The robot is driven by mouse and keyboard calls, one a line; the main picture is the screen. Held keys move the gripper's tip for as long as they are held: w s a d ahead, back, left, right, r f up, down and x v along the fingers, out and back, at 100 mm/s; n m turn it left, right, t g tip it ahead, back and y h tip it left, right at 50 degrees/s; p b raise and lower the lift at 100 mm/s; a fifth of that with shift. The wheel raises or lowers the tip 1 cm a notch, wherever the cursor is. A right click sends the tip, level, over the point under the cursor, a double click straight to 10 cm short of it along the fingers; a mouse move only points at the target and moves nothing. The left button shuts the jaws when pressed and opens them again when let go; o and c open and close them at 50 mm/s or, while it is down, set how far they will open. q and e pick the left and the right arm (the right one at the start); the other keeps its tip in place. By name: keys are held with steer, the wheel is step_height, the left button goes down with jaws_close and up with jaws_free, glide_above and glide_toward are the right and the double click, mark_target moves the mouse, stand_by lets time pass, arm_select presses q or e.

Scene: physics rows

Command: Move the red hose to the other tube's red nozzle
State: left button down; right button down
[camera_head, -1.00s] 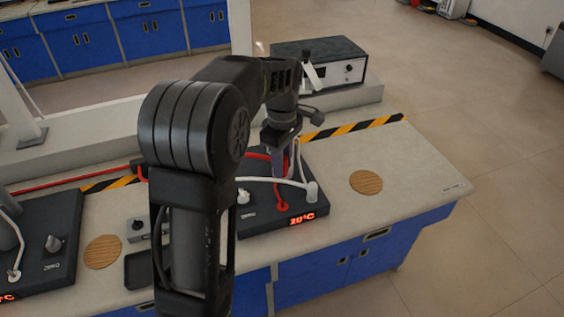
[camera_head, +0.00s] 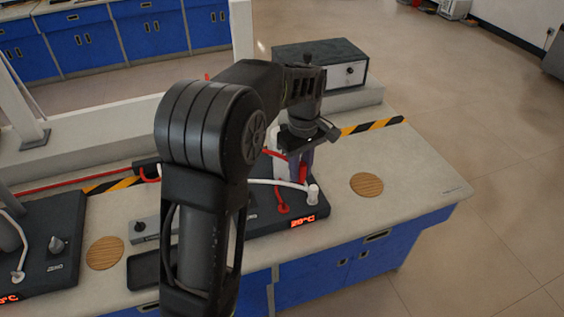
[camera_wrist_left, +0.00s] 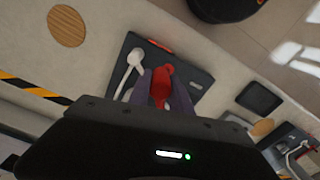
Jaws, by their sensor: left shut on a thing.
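My left gripper (camera_head: 300,172) is over the black device (camera_head: 262,222) with the red temperature display. Its purple fingers are shut on the red hose (camera_wrist_left: 159,88), which shows between them in the wrist view. In the head view a red hose part (camera_head: 282,196) runs down to the device's top, near a white hose end (camera_head: 313,194). A white tube stands behind the fingers, mostly hidden, so I cannot tell which nozzle the red hose meets. My right gripper is not in view.
A second black device (camera_head: 40,262) with a knob stands at the left. Round wooden pads (camera_head: 367,185) (camera_head: 104,253) lie on the bench. A black-topped box (camera_head: 320,62) stands at the back.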

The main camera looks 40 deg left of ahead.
arm_select(q)
steer(key=w+d+f+m, duration=0.1)
steer(key=d+f+m, duration=0.1)
steer(key=d+m, duration=0.4)
steer(key=w+d+f+m, duration=0.1)
steer(key=d+f+m, duration=0.1)
steer(key=d+m, duration=0.5)
steer(key=shift+w+d+f+m, duration=0.15)
steer(key=shift+f+m, duration=0.15)
steer(key=shift+m, duration=0.2)
